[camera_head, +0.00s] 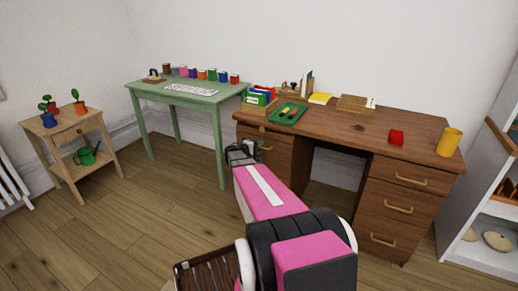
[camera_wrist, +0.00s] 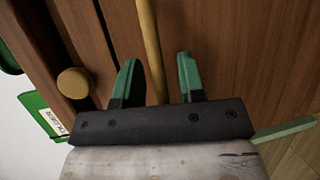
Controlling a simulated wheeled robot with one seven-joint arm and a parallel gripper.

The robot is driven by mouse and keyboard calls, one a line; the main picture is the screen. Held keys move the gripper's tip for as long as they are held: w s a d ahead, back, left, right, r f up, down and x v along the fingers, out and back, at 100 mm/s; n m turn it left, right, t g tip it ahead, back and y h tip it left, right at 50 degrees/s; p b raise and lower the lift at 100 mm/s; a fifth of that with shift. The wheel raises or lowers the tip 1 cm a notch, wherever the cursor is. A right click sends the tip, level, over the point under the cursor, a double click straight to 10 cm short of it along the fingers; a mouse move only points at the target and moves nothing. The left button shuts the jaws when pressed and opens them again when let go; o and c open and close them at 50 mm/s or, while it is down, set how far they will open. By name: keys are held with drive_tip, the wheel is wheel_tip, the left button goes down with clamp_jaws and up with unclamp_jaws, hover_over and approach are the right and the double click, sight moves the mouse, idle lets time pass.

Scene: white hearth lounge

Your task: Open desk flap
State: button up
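The brown wooden desk (camera_head: 375,123) stands against the wall. Its left front, with a front panel (camera_head: 278,152) that I take for the flap, is partly hidden behind my arm. In the wrist view, a long brass-coloured bar (camera_wrist: 150,45) runs along the brown wood (camera_wrist: 225,50), and a round knob (camera_wrist: 75,83) sits left of it. My gripper (camera_wrist: 157,62) is open, its two green fingers on either side of the bar, with gaps visible. In the head view, my gripper (camera_head: 243,151) is at the desk's left front.
A green table (camera_head: 205,97) with small coloured things stands left of the desk. On the desk are a green tray (camera_head: 280,119), a red block (camera_head: 396,137) and a yellow cup (camera_head: 449,142). Handled drawers (camera_head: 385,221) are at the right. A white shelf (camera_head: 475,225) stands beyond.

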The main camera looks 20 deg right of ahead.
drive_tip(key=shift+c, duration=0.3)
clamp_jaws()
